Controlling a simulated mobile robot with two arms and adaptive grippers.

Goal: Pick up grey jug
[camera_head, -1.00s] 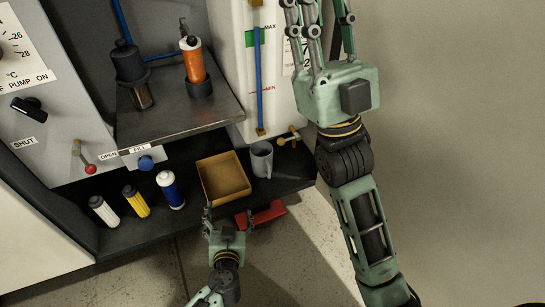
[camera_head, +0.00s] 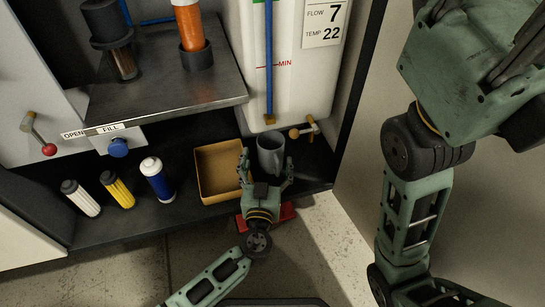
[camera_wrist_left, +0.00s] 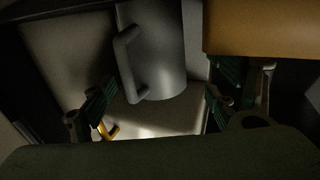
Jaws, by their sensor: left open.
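The grey jug (camera_head: 271,150) stands upright on the dark lower shelf, just right of the tan box. My left gripper (camera_head: 266,163) is open right in front of the jug, and its fingers overlap the jug's lower part in the head view. In the left wrist view the jug (camera_wrist_left: 158,50) shows between the spread fingers of the left gripper (camera_wrist_left: 160,103), its handle toward the left. I cannot tell whether a finger touches it. My right arm shows at the right, but its fingers are outside the picture.
The tan box (camera_head: 222,195) stands close on the jug's left. A brass valve (camera_head: 304,131) is behind it to the right. A red object (camera_head: 284,214) lies below the gripper. White (camera_head: 81,199), yellow (camera_head: 117,188) and blue (camera_head: 158,180) cartridges stand left. The steel shelf (camera_head: 170,98) overhangs.

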